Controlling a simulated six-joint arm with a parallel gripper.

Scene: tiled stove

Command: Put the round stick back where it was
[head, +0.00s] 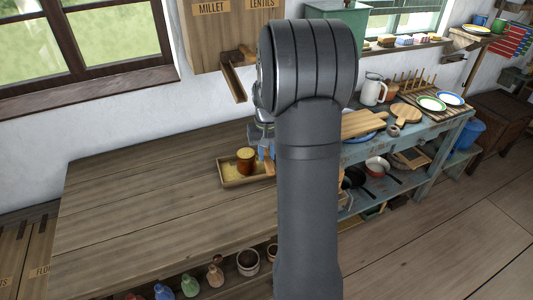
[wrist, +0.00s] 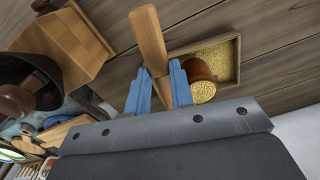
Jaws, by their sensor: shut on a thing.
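The round stick (wrist: 149,38) is light wood. In the wrist view it runs between the blue fingers of my gripper (wrist: 159,72), which is shut on it. One end sticks out past the fingertips. A brown pot (wrist: 202,92) filled with yellow grain stands beside the right finger, in a shallow wooden tray (wrist: 238,62) with grain spread in it. The head view shows the pot (head: 245,160) and tray (head: 224,184) on the wooden counter. There my arm hides most of my gripper (head: 267,150). I cannot tell whether the stick touches the tray.
A wooden dispenser (head: 212,40) labelled millet and lentils hangs on the wall, with a chute below. The counter (head: 150,215) is clear left of the tray. A blue bench (head: 440,135) with boards, plates and a jug stands right. Bottles (head: 190,285) sit under the counter.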

